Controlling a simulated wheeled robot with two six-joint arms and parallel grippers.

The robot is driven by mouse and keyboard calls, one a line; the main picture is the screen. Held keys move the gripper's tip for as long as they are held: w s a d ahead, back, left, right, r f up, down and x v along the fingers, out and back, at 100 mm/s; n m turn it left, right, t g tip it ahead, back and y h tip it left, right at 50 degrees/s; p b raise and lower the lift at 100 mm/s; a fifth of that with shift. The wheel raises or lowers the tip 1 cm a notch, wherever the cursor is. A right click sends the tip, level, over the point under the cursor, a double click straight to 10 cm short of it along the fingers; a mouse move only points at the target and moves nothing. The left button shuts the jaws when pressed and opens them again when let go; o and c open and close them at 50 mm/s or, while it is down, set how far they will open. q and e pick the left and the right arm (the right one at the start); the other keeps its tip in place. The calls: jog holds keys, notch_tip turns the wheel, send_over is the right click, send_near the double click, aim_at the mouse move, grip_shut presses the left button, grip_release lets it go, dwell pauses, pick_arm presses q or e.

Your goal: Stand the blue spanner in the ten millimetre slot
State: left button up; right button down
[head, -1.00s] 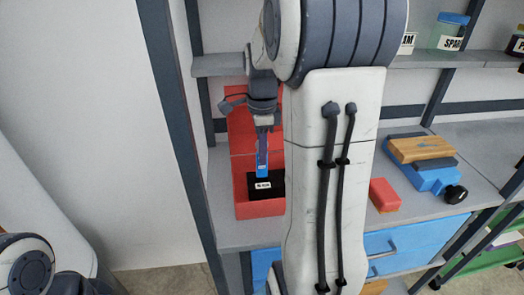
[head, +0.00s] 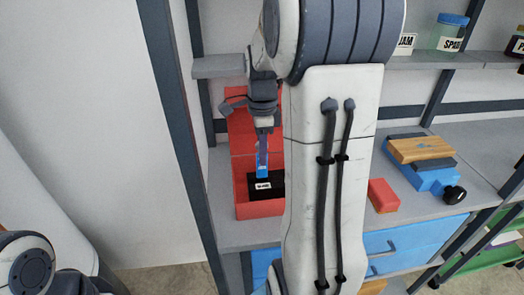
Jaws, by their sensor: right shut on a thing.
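The blue spanner (head: 262,171) is upright in the head view, with its lower end at the black labelled block (head: 264,192) inside the red box (head: 262,210). My right gripper (head: 263,145) is shut on the spanner's upper part, pointing down above the block. I cannot tell how deep the spanner's lower end sits in a slot. The label on the block is too small to read. My right arm hides the right side of the red box. The left arm shows at the lower left, but its gripper is out of view.
A red block (head: 383,195) lies on the grey bench right of my arm. Jars (head: 450,32) stand on the upper shelf. A dark post (head: 180,130) rises left of the box.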

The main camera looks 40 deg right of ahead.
aim_at(262, 177)
dwell(0.8)
jog(key=shift+f+b, duration=1.6)
jog(key=shift+f, duration=1.2)
jog(key=c, duration=0.8)
grip_release()
jog(key=shift+o, duration=0.2)
jog(key=shift+r, duration=0.15)
notch_tip(262, 177, up, 10)
jog(key=shift+r+p, duration=0.1)
jog(key=shift+p, duration=0.45)
